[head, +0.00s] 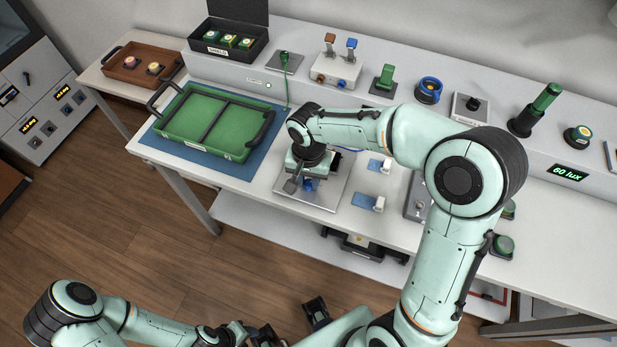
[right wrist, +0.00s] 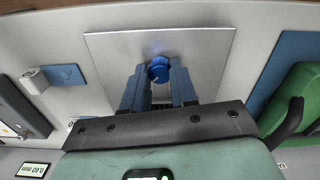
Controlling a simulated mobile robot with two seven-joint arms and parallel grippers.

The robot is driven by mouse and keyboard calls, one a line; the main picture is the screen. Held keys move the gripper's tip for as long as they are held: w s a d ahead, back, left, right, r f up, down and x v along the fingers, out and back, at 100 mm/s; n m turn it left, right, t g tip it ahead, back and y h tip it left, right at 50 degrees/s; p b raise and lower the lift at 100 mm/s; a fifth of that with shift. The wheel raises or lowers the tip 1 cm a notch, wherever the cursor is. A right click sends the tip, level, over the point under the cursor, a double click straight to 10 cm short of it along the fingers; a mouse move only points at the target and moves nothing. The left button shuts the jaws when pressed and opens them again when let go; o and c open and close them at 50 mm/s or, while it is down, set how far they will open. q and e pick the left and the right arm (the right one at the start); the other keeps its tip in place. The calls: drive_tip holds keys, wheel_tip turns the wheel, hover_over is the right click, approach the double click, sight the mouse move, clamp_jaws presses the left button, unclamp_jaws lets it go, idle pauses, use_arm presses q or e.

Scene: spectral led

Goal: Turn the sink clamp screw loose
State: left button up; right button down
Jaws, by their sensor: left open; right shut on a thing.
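The sink clamp screw is a blue ribbed knob (right wrist: 159,69) with a light mark on its face, in front of a square metal plate (right wrist: 110,50). My right gripper (right wrist: 158,76) is shut on the knob, one finger on each side. In the head view my right gripper (head: 303,184) is over the plate (head: 333,197). My left gripper (head: 268,337) is open, low at the bottom edge, away from the bench and partly cut off.
A green tray (head: 183,143) with black handles lies on a blue mat (head: 232,170) left of the plate. Small white parts on blue pads (head: 362,202) lie to the right. Several coloured devices, a black box (head: 258,54) and a lux display (head: 567,172) line the back shelf.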

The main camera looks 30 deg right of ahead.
sight(309, 182)
drive_tip(key=n, duration=1)
drive_tip(key=shift+p, duration=0.4)
drive_tip(key=n, duration=0.4)
drive_tip(key=shift+r+p, duration=0.1)
drive_tip(key=shift+p, duration=0.3)
use_arm(q)
drive_tip(key=shift+w+r+p, duration=0.25)
drive_tip(key=shift+w+r, duration=0.2)
drive_tip(key=shift+r, duration=0.35)
drive_tip(key=shift+w+r+p, duration=0.25)
drive_tip(key=shift+w+r, duration=0.15)
drive_tip(key=shift+r, duration=0.35)
use_arm(e)
drive_tip(key=shift+n, duration=2.7)
drive_tip(key=c, duration=0.9)
unclamp_jaws()
use_arm(q)
drive_tip(key=shift+w+r+p, duration=0.65)
drive_tip(key=shift+r+p, duration=0.1)
drive_tip(key=shift+r, duration=0.25)
use_arm(e)
wheel_tip(309, 182, up, 13)
drive_tip(key=shift+r, duration=0.15)
